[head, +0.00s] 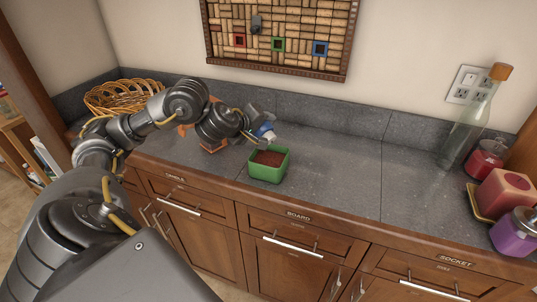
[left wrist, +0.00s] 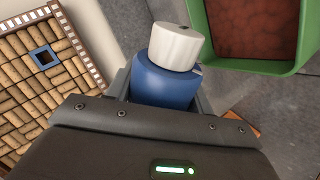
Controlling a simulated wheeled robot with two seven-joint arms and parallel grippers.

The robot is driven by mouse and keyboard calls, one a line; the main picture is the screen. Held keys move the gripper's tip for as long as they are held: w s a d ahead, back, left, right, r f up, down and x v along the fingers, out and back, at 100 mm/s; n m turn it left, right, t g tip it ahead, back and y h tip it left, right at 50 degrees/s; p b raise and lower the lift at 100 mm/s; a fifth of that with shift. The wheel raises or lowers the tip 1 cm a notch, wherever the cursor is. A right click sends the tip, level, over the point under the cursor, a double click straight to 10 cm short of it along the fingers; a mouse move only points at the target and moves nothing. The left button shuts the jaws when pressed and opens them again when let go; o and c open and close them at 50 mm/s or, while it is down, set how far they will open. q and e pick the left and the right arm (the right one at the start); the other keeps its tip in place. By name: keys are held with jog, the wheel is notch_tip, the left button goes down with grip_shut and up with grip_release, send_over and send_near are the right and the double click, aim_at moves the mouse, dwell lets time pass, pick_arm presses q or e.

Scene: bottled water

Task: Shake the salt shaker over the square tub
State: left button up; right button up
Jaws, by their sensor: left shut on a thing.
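The salt shaker has a blue body and a white cap. In the left wrist view the shaker (left wrist: 166,82) is between the fingers of my left gripper (left wrist: 165,95), which is shut on it. In the head view the shaker (head: 266,132) is small, tilted, and held just above the back left of the square tub. The green square tub (head: 266,172) stands on the counter with reddish-brown contents; it also shows at the top right of the left wrist view (left wrist: 250,66). My left gripper (head: 257,133) is partly hidden by its own arm. My right gripper is out of view.
A wicker basket (head: 122,97) stands at the back left of the grey counter (head: 335,180). An orange object (head: 213,148) is partly behind my left arm. A glass bottle (head: 467,128), candles and jars stand at the far right. Counter right of the tub is clear.

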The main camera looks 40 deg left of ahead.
pick_arm(q)
jog(key=shift+d+r+m+y+p, duration=0.25)
jog(key=shift+r+m+y+p, duration=0.1)
jog(key=shift+m+y, duration=0.2)
dwell(2.1)
jog(key=shift+a+f, duration=0.15)
jog(key=shift+f, duration=0.15)
jog(key=shift+a+f+n+h, duration=0.1)
jog(key=shift+a+n+h, duration=0.2)
jog(key=shift+n+h, duration=0.3)
jog(key=shift+r+n+h, duration=0.25)
jog(key=shift+r, duration=0.1)
jog(key=shift+p, duration=0.3)
